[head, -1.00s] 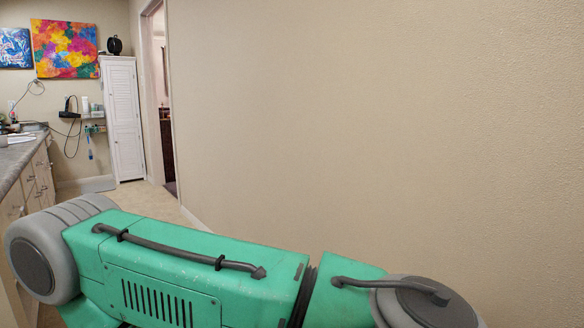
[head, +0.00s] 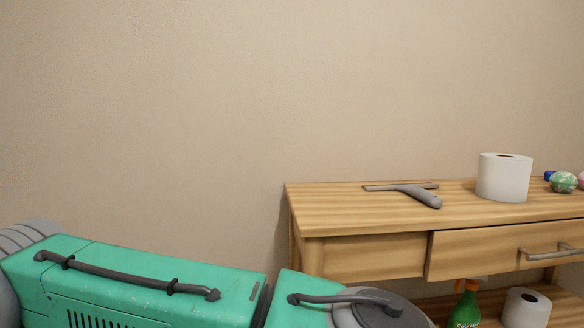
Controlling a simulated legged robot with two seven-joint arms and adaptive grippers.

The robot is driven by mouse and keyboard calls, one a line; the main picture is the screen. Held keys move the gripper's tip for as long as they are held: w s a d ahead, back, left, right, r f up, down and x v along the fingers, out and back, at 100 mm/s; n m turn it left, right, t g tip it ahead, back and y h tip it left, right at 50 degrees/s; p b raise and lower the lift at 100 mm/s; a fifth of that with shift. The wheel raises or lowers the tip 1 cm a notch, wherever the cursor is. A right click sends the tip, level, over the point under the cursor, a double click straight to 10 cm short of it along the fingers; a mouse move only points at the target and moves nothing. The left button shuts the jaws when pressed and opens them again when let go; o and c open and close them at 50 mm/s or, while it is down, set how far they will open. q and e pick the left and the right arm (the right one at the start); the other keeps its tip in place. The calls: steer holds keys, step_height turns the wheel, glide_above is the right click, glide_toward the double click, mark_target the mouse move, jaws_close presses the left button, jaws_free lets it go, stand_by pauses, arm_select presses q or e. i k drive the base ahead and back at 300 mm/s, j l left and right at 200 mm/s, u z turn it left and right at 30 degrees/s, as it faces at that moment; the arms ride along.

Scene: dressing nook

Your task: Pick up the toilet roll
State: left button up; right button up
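A white toilet roll (head: 503,178) stands upright on the top of a wooden table (head: 340,209) at the right of the head view. A second white toilet roll (head: 526,309) is on the table's lower shelf, cut off by the bottom edge of the picture. The green and grey body in the foreground is mine. Neither of my grippers shows in the view, so I see nothing held.
A grey squeegee-like tool (head: 413,193) lies on the tabletop left of the roll. A green ball-like item (head: 564,182) sits right of it. A drawer (head: 500,252) has a metal handle. A green spray bottle (head: 466,304) stands below. A plain wall is behind.

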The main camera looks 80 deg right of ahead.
mark_target(502, 178)
steer(key=z, duration=0.5)
steer(key=k+z, duration=0.15)
steer(key=z, duration=0.35)
steer(key=l+z, duration=0.1)
steer(key=z, duration=0.9)
steer(key=k+l+z, duration=0.1)
steer(key=z, duration=0.4)
steer(key=l+z, duration=0.15)
steer(key=z, duration=0.35)
steer(key=l+z, duration=0.1)
steer(key=z, duration=0.35)
